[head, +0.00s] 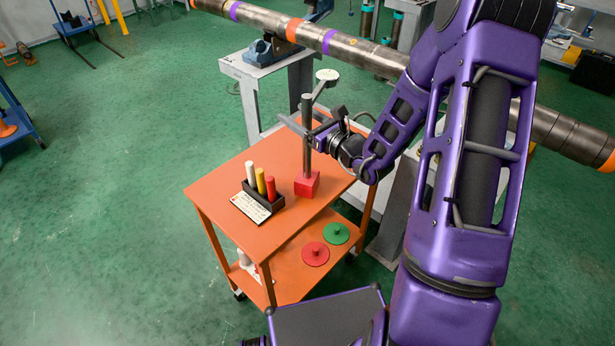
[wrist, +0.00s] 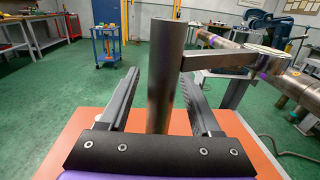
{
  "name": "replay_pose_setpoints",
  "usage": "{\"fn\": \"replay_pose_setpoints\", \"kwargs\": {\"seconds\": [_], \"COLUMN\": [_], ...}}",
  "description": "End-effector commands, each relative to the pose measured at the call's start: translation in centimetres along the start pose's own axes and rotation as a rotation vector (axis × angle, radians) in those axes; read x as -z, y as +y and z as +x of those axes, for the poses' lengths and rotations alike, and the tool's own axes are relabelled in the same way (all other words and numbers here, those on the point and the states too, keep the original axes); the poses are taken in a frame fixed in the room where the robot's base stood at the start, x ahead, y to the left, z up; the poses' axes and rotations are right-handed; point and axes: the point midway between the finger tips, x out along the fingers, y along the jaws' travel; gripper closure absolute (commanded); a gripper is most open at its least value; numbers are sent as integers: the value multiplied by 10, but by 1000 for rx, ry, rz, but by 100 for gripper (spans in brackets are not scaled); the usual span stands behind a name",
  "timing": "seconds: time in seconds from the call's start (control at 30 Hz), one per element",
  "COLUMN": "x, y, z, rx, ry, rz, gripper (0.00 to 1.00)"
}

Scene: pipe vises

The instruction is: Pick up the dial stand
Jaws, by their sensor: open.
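The dial stand has a red block base (head: 307,184), a tall grey post (head: 307,130) and a side arm with a round pale dial (head: 327,75) near the top. It stands upright on the orange cart's top. My gripper (head: 300,123) is around the post at mid height, above the red base. In the wrist view the post (wrist: 164,80) rises between the two open fingers, with a visible gap on each side. The side arm (wrist: 222,60) reaches right above the right finger. The base is hidden in the wrist view.
On the orange cart (head: 235,180), a black holder (head: 264,197) with white, yellow and red sticks and a white label stands left of the base. The lower shelf holds a red disc (head: 315,254) and a green disc (head: 336,233). A long pipe (head: 350,47) runs behind on vises.

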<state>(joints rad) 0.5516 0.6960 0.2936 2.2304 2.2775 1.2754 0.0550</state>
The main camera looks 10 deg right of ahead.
Motion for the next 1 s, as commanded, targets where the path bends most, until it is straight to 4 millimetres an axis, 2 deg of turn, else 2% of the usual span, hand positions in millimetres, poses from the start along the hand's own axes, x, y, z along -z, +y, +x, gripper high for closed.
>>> {"fn": "replay_pose_setpoints", "kwargs": {"seconds": [0.03, 0.37, 1.0], "x": [0, 0, 0], "y": [0, 0, 0], "z": [0, 0, -1], "rx": [0, 0, 0], "ry": [0, 0, 0], "rz": [0, 0, 0], "gripper": [41, 100, 100]}}
